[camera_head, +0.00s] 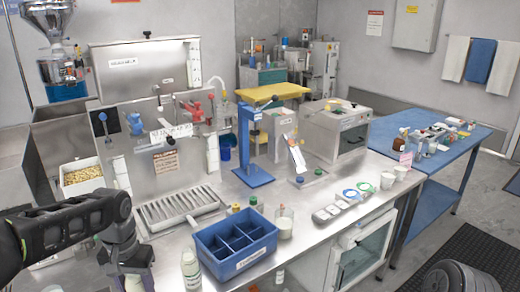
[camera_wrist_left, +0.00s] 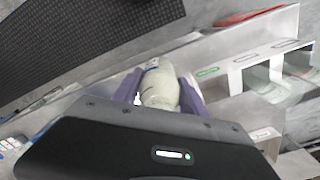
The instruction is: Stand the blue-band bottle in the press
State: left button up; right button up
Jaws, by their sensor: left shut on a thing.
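My left gripper (camera_wrist_left: 160,98) is shut on a pale greenish-white bottle (camera_wrist_left: 160,88), held between its purple fingers. In the head view the left gripper (camera_head: 133,284) is at the bottom left edge, and the held bottle is not visible there. The blue press (camera_head: 253,176) stands on the steel counter behind the blue crate, with an upright column and a lever on top. Its base plate looks empty. My right gripper is not in view.
A blue divided crate (camera_head: 238,262) stands at the counter's front. A white bottle (camera_head: 190,272) is at its left and a jar (camera_head: 285,224) at its right. A drip tray (camera_head: 178,208) lies behind the gripper. Small capped vials stand between crate and press.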

pick_arm(q)
jog(key=w+d+f, duration=0.2)
jog(key=d, duration=0.4)
jog(key=w+d+f, duration=0.2)
jog(key=d, duration=0.3)
jog(key=shift+w+d+f, duration=0.25)
jog(key=shift+w+d, duration=0.15)
dwell(0.6)
